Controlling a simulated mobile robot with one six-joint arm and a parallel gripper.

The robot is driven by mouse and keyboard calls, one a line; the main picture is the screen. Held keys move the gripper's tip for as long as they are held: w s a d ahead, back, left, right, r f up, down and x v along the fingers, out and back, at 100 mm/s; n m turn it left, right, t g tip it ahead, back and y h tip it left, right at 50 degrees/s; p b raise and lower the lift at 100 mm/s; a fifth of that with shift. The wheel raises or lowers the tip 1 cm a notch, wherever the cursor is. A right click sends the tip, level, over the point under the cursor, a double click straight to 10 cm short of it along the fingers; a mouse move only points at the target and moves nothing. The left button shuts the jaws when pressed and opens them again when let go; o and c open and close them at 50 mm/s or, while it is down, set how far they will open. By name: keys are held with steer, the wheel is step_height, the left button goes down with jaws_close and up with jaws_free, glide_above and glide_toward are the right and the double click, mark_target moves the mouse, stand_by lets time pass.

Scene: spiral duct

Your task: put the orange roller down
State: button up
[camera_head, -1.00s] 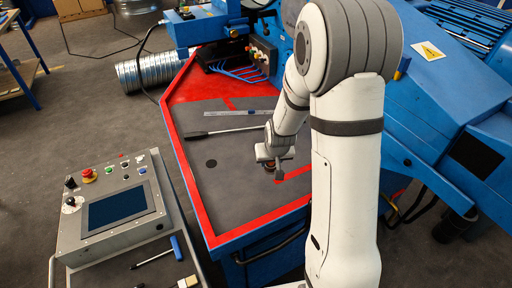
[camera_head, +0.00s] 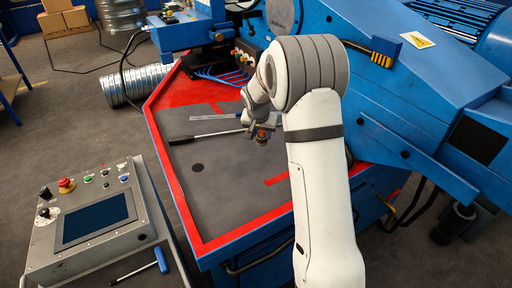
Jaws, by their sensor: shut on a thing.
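My gripper (camera_head: 259,127) is over the far right part of the grey table mat (camera_head: 225,190), beside the blue machine. It is shut on the orange roller (camera_head: 262,137), a small orange-brown and dark piece hanging under the jaws. Most of the roller is hidden by the jaws or too small to make out. It looks clear of the mat, but the exact gap cannot be told.
A black-handled bar (camera_head: 195,138) and a steel ruler (camera_head: 208,117) lie on the mat left of my gripper. The red-edged blue table (camera_head: 205,245) has free room in front. A control panel (camera_head: 95,220) stands at lower left. The blue machine (camera_head: 400,110) rises at right.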

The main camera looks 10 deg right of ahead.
mark_target(261, 144)
steer(key=shift+f, duration=2.75)
steer(key=shift+f, duration=0.2)
steer(key=o, duration=1.2)
steer(key=shift+c, duration=0.2)
steer(key=shift+r, duration=0.2)
